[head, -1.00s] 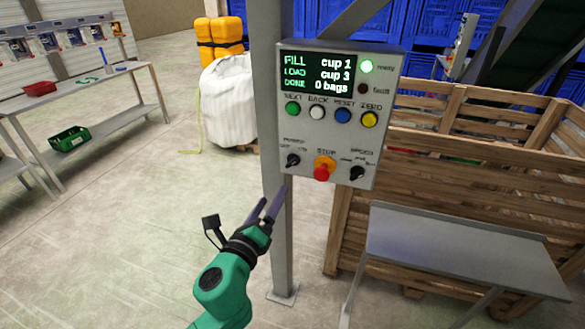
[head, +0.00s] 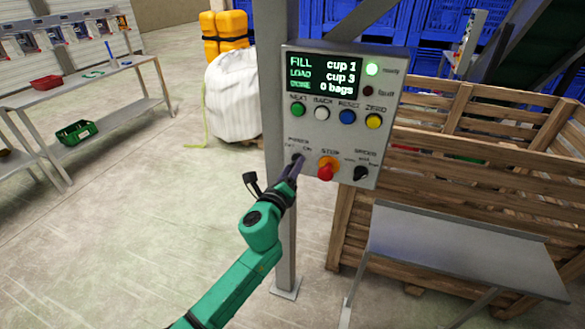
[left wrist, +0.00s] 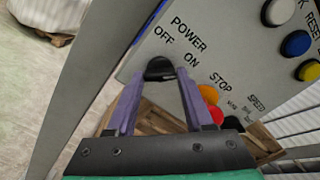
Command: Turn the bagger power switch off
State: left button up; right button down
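The bagger control box (head: 335,115) is fixed to a grey post. Its black power switch shows in the left wrist view (left wrist: 160,69), below the labels POWER, OFF and ON. In the head view my gripper mostly covers the switch. My left gripper (head: 297,165) is at the lower left of the panel. In the left wrist view my gripper (left wrist: 160,85) has its two purple fingers apart, one on each side of the switch. I cannot tell whether they touch it, nor clearly which label the knob points to. My right gripper is not in view.
The red stop button on its orange base (head: 325,169) is just right of the power switch. The black speed switch (head: 361,173) is farther right. A grey table (head: 460,245) and a wooden crate (head: 480,170) stand at right.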

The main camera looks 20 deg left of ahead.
pick_arm(q)
grip_shut()
jog(key=shift+n, duration=0.3)
jog(key=shift+f+n+b, duration=0.15)
jog(key=shift+n+b, duration=0.65)
jog(key=shift+n, duration=7.9)
